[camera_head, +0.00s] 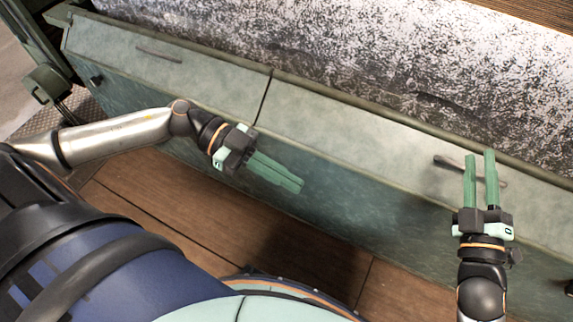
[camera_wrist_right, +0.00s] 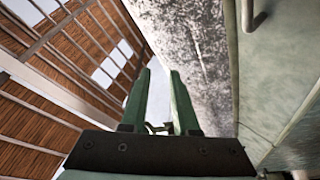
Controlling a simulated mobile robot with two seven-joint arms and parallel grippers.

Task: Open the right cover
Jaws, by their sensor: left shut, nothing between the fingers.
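The right cover (camera_head: 345,135) is a long grey-green lid on a low green chest and lies closed. Its dark bar handle (camera_head: 444,162) sits near the cover's right part, partly hidden behind my right gripper. My right gripper (camera_head: 480,154) is open, its two fingers apart above the handle; I cannot tell whether they touch it. The right wrist view shows its parted fingers (camera_wrist_right: 159,75) and the cover (camera_wrist_right: 285,60) at right. My left gripper (camera_head: 300,186) is shut and empty, in front of the chest near the cover's left part.
The left cover (camera_head: 190,75) lies closed beyond a narrow seam, with its own handle (camera_head: 158,53). A speckled grey-white surface (camera_head: 330,65) runs behind the covers. Brown wooden floor (camera_head: 160,200) shows in front of the chest.

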